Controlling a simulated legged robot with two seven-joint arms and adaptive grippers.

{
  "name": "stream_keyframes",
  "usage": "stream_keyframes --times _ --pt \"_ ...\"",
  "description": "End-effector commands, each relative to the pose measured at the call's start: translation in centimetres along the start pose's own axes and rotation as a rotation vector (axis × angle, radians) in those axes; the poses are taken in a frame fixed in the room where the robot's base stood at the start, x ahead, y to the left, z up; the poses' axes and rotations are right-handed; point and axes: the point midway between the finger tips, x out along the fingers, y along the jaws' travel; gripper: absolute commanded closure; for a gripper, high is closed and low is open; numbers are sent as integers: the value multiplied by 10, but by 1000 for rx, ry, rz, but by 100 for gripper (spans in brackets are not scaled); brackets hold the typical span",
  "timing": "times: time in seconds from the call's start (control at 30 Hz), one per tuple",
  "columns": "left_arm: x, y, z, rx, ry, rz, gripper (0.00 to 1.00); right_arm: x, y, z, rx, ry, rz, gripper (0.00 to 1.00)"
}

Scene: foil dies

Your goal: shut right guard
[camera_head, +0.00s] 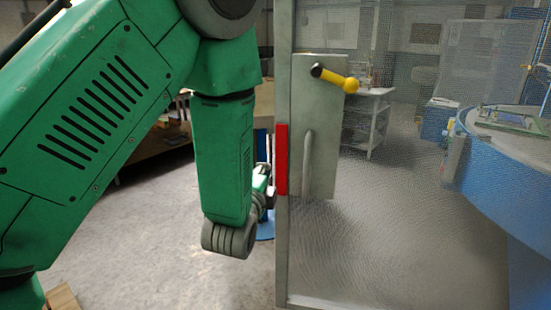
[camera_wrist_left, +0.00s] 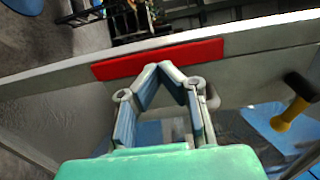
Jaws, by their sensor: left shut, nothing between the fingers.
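The guard is a mesh panel (camera_head: 400,230) in a grey metal frame (camera_head: 283,250). It carries a grey plate (camera_head: 320,120) with an upright bar handle (camera_head: 307,158) and a black-and-yellow lever (camera_head: 338,80). A red strip (camera_head: 282,160) runs along the frame edge beside the plate; it also shows in the left wrist view (camera_wrist_left: 158,60). My left gripper (camera_head: 268,196) is close to the frame at the strip's lower end, partly hidden by my arm. In the left wrist view its fingers (camera_wrist_left: 162,70) are shut, empty, with tips at the strip; contact is unclear. My right gripper is out of view.
A blue round-topped machine (camera_head: 520,190) stands at the right, seen through the mesh. A white shelf cart (camera_head: 368,120) is behind the panel. A brown bench (camera_head: 150,153) is behind my left arm. Open concrete floor (camera_head: 150,240) lies left of the frame.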

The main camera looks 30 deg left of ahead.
Motion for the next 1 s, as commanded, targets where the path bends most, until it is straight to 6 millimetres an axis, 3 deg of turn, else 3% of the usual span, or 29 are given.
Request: stream_keyframes --times 0.2,0.4,1.0 --pt "42 -3 -3 -1 -1 -2 100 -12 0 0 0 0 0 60" --pt "63 -3 -6 3 1 -2 100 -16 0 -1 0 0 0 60" --pt "73 -1 0 2 4 0 100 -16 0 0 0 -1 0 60"
